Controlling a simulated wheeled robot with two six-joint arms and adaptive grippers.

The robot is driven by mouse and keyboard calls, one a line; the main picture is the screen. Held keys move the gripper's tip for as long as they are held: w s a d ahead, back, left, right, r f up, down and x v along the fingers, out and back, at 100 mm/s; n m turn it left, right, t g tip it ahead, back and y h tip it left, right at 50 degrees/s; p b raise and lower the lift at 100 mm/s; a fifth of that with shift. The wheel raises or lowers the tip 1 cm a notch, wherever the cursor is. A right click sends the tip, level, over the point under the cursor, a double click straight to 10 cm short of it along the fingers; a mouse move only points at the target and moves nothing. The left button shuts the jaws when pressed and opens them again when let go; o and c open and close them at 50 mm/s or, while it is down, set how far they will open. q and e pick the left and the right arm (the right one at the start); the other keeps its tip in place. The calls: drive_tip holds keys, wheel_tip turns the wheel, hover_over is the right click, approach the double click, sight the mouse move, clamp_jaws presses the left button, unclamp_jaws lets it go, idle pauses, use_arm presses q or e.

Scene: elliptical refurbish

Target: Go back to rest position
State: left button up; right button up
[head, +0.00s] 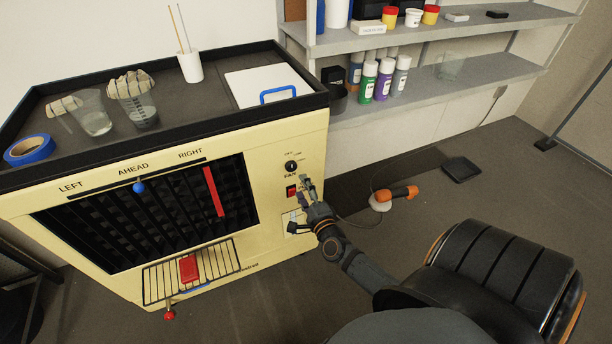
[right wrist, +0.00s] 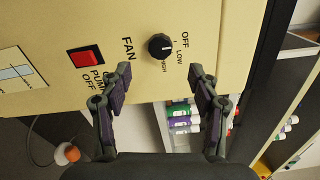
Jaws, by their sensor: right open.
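My right gripper (head: 307,190) is in front of the control panel at the right side of the cream machine (head: 270,150). In the right wrist view its two fingers (right wrist: 162,85) are spread wide with nothing between them. Beyond the fingertips are the black fan knob (right wrist: 160,46) and the red pump switch (right wrist: 85,58). The knob (head: 291,166) and switch (head: 291,191) also show in the head view, where the gripper is close to the switch. I cannot tell whether it touches the panel. My left gripper is not in view.
On the machine's top are blue tape (head: 28,150), two cups with cloths, a white pot (head: 191,68) and a white board (head: 262,84). A wire rack (head: 190,272) juts from its front. Shelves (head: 440,82) hold bottles. An orange tool (head: 396,196) is on the floor.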

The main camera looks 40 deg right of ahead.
drive_tip(key=v, duration=0.2)
drive_tip(key=shift+s+a, duration=0.15)
drive_tip(key=shift+s, duration=0.2)
drive_tip(key=s+a+f+n+g+y, duration=0.1)
drive_tip(key=s+f+n+g, duration=0.3)
drive_tip(key=f, duration=0.6)
drive_tip(key=s+a+f+n+g+y, duration=0.1)
drive_tip(key=s+f+n, duration=0.4)
drive_tip(key=f, duration=0.5)
drive_tip(key=s+a+f+n+g+y, duration=0.1)
drive_tip(key=s+f+n+g, duration=0.3)
drive_tip(key=f, duration=0.6)
drive_tip(key=s+a+f+n+g, duration=0.1)
drive_tip(key=s+f+n+g, duration=0.1)
drive_tip(key=s, duration=0.6)
drive_tip(key=s+f+n+g, duration=0.3)
drive_tip(key=s+f, duration=0.3)
drive_tip(key=s, duration=0.2)
drive_tip(key=s+a+f+n+g+p, duration=0.1)
drive_tip(key=s+f+n+g, duration=0.1)
drive_tip(key=s+f+n, duration=0.3)
drive_tip(key=s, duration=0.4)
drive_tip(key=shift+a, duration=0.4)
